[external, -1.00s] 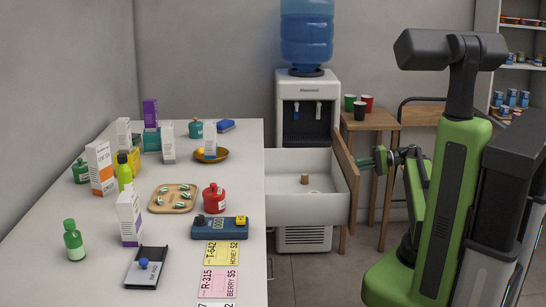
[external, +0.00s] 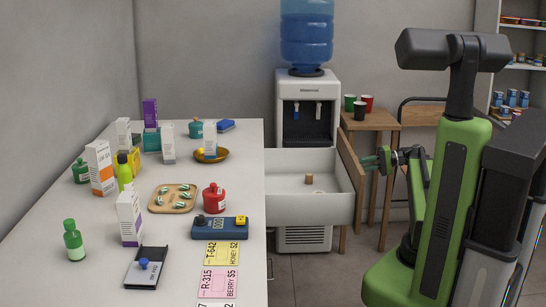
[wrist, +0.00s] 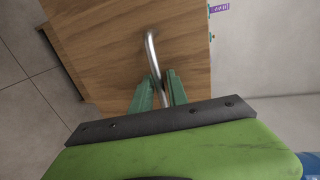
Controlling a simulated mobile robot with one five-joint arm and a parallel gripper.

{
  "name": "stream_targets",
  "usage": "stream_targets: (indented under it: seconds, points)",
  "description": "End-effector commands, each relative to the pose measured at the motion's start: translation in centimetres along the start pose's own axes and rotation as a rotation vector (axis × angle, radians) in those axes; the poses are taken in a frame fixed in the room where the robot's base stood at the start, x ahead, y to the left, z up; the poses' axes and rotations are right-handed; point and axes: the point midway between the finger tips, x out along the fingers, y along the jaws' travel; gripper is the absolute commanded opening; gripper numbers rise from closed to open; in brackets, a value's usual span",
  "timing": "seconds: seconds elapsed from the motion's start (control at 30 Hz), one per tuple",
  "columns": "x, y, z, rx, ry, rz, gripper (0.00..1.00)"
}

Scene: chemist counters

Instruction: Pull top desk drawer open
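The top desk drawer (external: 290,210) is pulled out from the right side of the white counter, with its white inside showing. Its wooden front panel (external: 351,178) faces right; it fills much of the wrist view (wrist: 110,45). A curved metal handle (wrist: 151,46) is fixed to this panel. My gripper (external: 371,162) is at the panel's outer side. In the wrist view its green fingers (wrist: 160,87) stand apart on either side of the handle's lower part, with gaps showing. Whether a finger touches the handle cannot be told.
A small brown cylinder (external: 309,179) stands inside the drawer. The white counter (external: 180,250) holds bottles, boxes and a pill tray (external: 173,198). A water dispenser (external: 307,110) and a wooden stool (external: 372,122) with cups stand behind the drawer. Some floor (external: 320,280) is clear in front.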

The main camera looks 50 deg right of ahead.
Motion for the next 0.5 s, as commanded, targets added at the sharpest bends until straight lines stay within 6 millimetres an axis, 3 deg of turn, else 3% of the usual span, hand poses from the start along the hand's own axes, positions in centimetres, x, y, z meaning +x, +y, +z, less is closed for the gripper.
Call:
stream_targets:
  seconds: [0.17, 0.37, 0.4, 0.5]
  points:
    - [-0.9, -0.1, -0.1, 0.0, 0.002, 0.0, 0.2]
    - [-4.7, -0.2, -0.2, 0.0, 0.003, 0.0, 0.2]
    - [-5.7, -0.5, -0.2, 0.0, 0.004, 0.0, 0.2]
    - [-5.8, -3.7, 0.0, -0.001, 0.0, 0.0, 0.2]
